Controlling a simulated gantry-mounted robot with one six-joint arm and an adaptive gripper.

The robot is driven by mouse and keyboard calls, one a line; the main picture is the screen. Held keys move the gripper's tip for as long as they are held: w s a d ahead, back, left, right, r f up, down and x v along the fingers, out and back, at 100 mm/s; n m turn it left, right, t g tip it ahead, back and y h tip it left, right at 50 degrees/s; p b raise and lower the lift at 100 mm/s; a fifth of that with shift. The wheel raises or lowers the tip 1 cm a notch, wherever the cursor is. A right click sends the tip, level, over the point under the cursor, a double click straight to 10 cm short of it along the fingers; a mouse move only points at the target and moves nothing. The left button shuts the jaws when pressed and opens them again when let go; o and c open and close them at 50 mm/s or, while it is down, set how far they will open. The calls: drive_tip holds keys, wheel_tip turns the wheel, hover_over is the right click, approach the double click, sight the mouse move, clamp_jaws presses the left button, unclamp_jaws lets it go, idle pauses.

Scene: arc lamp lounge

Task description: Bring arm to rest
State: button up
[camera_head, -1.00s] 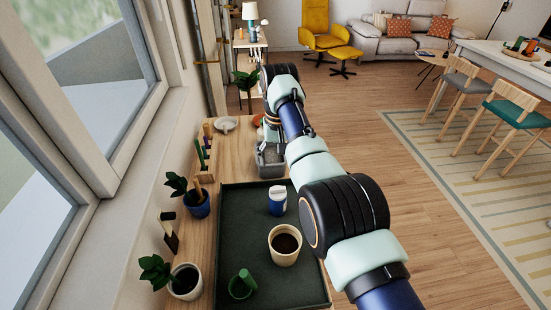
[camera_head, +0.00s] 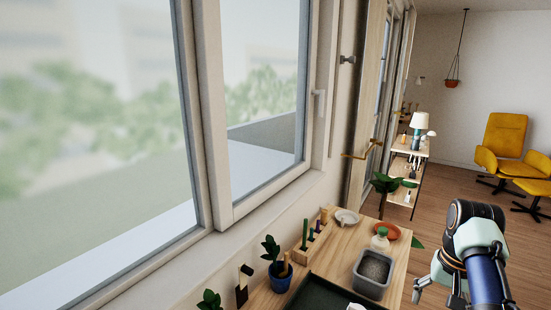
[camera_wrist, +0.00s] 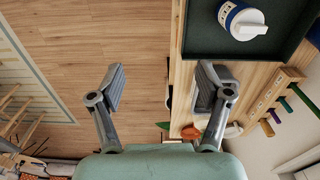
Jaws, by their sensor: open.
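My gripper (camera_head: 438,292) is at the lower right of the head view, beside the right edge of the wooden window shelf (camera_head: 337,250). It points downward, and part of it is cut off by the frame's bottom. In the wrist view, my gripper (camera_wrist: 160,88) has its two grey fingers spread wide with nothing between them. Wood floor shows between and left of the fingers, and the shelf lies under the right finger.
On the shelf are a grey bin (camera_head: 373,274), a dark tray (camera_head: 318,296), a potted plant (camera_head: 280,274), an orange dish (camera_head: 386,231) and a pale dish (camera_head: 346,217). Open floor (camera_head: 447,173) lies beyond the shelf.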

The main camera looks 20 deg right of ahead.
drive_tip(key=w+a+f, duration=0.1)
drive_tip(key=w+a, duration=0.2)
drive_tip(key=w+a+f+n+t, duration=0.1)
drive_tip(key=w+a+f, duration=0.1)
drive_tip(key=w, duration=0.2)
drive_tip(key=w+a+f+n+t+h, duration=0.1)
drive_tip(key=w+a+f, duration=0.1)
drive_tip(key=w+a, duration=0.1)
drive_tip(key=shift+w+a+f, duration=0.1)
drive_tip(key=shift+w+a, duration=0.05)
drive_tip(key=shift+a, duration=0.15)
drive_tip(key=w+a+f+n+t+h, duration=0.1)
drive_tip(key=w+a+f+n+t, duration=0.15)
drive_tip(key=a, duration=0.75)
drive_tip(key=w+a+f+n+t, duration=0.1)
drive_tip(key=w+a+n+t, duration=0.15)
drive_tip(key=a, duration=0.65)
drive_tip(key=s+a+r+n+t+y, duration=0.1)
drive_tip(key=s+a+r+n+t, duration=0.15)
drive_tip(key=s+a, duration=0.65)
drive_tip(key=s+a+r+n+t+y, duration=0.1)
drive_tip(key=s+a+r+t, duration=0.35)
drive_tip(key=a, duration=0.85)
wheel_tip(320, 180, up, 37)
drive_tip(key=s+g+p, duration=0.1)
drive_tip(key=p, duration=3.6)
drive_tip(key=shift+p, duration=0.35)
drive_tip(key=shift+s, duration=0.15)
